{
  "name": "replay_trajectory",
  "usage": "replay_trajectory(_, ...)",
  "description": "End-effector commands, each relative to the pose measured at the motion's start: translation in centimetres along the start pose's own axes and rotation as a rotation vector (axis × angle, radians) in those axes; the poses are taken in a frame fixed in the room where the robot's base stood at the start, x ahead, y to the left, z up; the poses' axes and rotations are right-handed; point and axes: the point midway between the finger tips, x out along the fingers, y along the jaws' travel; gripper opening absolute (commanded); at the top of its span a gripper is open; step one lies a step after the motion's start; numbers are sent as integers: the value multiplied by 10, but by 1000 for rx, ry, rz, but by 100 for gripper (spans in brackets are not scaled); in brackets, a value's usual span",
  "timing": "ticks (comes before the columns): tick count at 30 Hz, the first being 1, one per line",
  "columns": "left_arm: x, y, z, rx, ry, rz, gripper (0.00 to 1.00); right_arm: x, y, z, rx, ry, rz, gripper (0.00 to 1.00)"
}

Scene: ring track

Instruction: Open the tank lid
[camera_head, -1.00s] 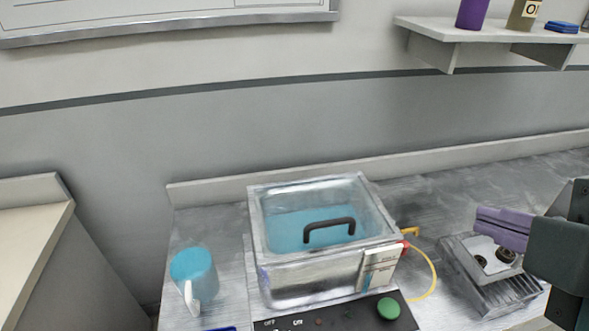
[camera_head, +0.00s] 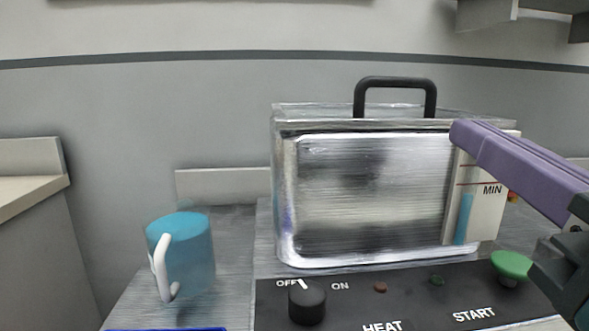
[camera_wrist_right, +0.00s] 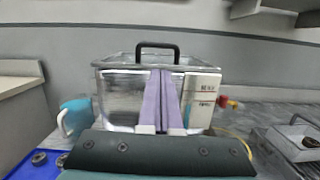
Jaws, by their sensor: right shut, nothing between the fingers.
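The metal tank (camera_head: 370,200) stands on the bench behind a black control panel. Its clear lid (camera_head: 315,112) lies on top and looks closed, with a black arched handle (camera_head: 395,83) standing up from it. The right wrist view also shows the tank (camera_wrist_right: 120,95) and the handle (camera_wrist_right: 157,47). My right gripper (camera_head: 462,135) has purple fingers, shut and empty. It is in front of the tank's upper right, below the handle, and overlaps the level gauge in the picture. Whether it touches the tank I cannot tell. My left gripper is not in view.
A level gauge (camera_head: 480,205) is on the tank's front right. The control panel (camera_head: 410,285) has an OFF/ON knob (camera_head: 307,302) and a green start button (camera_head: 512,264). A blue mug (camera_head: 185,250) stands left of the tank. A metal rack (camera_wrist_right: 292,150) is at the right.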

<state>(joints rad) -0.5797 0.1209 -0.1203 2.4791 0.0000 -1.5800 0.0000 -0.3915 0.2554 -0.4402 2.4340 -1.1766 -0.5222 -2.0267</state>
Motion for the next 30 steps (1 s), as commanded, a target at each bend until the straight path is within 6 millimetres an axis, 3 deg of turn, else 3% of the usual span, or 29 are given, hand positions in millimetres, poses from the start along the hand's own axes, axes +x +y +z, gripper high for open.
replay_trajectory(1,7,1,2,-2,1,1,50,-1,2,-6,-19,-7,7,0)
replay_trajectory(7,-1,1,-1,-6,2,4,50,15,3,0,-37,-16,12,0)
replay_trajectory(21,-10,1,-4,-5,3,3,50,89,3,-1,-33,-12,9,0)
replay_trajectory(30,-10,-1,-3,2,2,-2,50,100,3,-2,-32,-10,10,0)
